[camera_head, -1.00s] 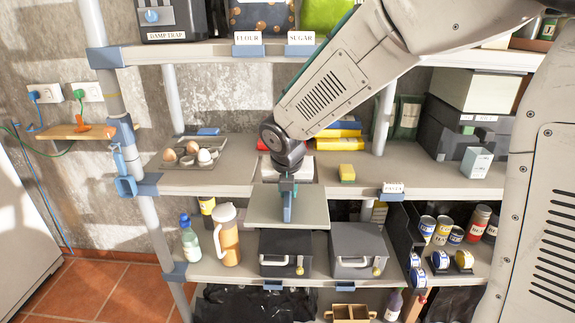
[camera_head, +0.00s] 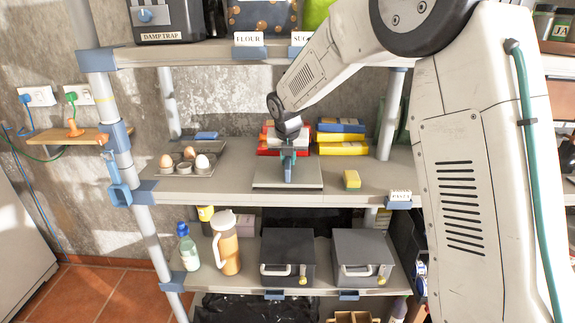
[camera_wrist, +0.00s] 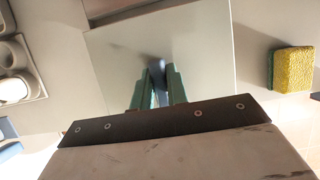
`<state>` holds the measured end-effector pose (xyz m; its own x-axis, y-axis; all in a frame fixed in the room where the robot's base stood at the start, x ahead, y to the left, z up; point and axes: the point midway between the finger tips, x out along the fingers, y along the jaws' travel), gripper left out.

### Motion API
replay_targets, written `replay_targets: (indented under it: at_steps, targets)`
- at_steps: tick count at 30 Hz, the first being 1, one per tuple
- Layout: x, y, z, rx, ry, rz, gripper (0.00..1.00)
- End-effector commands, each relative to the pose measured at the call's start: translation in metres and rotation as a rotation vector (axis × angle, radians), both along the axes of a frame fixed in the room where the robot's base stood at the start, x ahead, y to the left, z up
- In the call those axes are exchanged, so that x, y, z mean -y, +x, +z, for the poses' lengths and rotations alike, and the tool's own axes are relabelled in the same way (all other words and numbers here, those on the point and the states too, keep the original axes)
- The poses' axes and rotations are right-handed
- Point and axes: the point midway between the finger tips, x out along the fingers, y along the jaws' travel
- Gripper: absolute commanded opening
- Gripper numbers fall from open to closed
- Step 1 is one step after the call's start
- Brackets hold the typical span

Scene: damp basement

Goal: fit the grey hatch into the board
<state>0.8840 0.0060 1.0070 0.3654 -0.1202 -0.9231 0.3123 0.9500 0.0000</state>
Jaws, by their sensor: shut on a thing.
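The grey hatch (camera_head: 262,178) is a flat square plate, held level at the middle shelf board (camera_head: 225,183). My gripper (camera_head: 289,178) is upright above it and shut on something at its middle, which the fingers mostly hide. In the wrist view the hatch (camera_wrist: 205,45) lies under my green fingertips (camera_wrist: 159,88). The hatch covers most or all of the place where the board showed a rectangular opening earlier. A dark line shows along its front edge, and I cannot tell whether it is seated or just above the board.
An egg tray (camera_head: 176,171) stands to the left and a yellow sponge (camera_head: 352,180) to the right. Red and yellow books (camera_head: 342,148) lie behind. Bottles, a jug (camera_head: 226,250) and two dark boxes (camera_head: 287,254) stand on the shelf below.

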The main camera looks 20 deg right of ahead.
Motion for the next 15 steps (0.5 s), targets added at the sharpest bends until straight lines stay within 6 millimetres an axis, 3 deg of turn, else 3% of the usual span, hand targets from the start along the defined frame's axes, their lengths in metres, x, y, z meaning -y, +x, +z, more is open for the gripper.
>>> replay_targets:
  at_steps: [8,15]
  targets:
    - [0.005,0.022,0.0,0.001,0.0,0.001,0.0]
    - [0.005,0.022,-0.033,-0.001,-0.001,0.004,0.0]
